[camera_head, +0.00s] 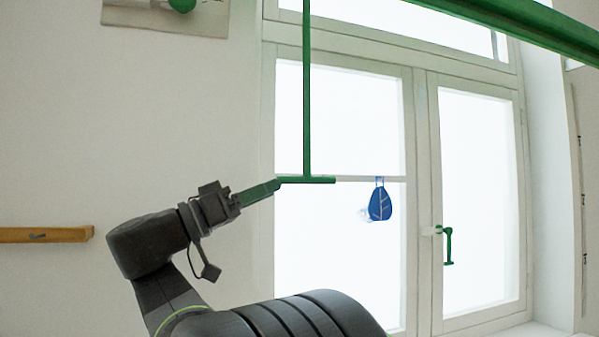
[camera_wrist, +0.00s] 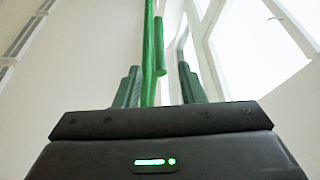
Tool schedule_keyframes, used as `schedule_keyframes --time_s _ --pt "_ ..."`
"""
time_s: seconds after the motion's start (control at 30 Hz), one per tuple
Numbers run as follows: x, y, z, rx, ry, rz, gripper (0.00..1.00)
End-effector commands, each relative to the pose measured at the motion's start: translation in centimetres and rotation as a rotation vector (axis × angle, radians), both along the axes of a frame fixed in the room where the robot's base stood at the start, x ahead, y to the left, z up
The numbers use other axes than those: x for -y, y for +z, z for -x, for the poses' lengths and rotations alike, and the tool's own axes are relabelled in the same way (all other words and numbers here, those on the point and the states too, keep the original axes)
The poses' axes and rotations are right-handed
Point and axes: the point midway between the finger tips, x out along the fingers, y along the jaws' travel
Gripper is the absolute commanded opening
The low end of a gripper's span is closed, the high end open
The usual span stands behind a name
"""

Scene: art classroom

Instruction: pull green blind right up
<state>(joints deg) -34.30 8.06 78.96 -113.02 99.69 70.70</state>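The green blind (camera_head: 520,22) shows as a green roll or bar across the top right of the head view. A thin green pull rod (camera_head: 306,90) hangs straight down from above and ends in a short green crossbar (camera_head: 318,180), like an upside-down T. My gripper (camera_head: 278,183) is at the left end of the crossbar; whether they touch is unclear. In the wrist view, the two fingers of my gripper (camera_wrist: 160,88) stand apart. Green bars (camera_wrist: 150,50) show in and beyond the gap, nearer the left finger.
A white-framed window (camera_head: 425,180) is behind the rod. A blue leaf-shaped ornament (camera_head: 380,202) hangs there, right of the crossbar. A green window handle (camera_head: 448,245) is farther right. A wooden rail (camera_head: 45,234) is on the left wall.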

Motion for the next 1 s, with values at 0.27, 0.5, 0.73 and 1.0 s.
schedule_keyframes --time_s 0.27,0.5,0.73,1.0 --pt "4.3 2.1 -1.7 -0.002 -0.004 -0.001 0.36" --pt "6.2 2.8 -2.6 -0.001 -0.001 -0.001 0.36" --pt "6.6 2.8 -2.8 -0.002 0.000 -0.001 0.36" --pt "6.6 2.8 -2.8 -0.002 0.000 -0.001 0.11"
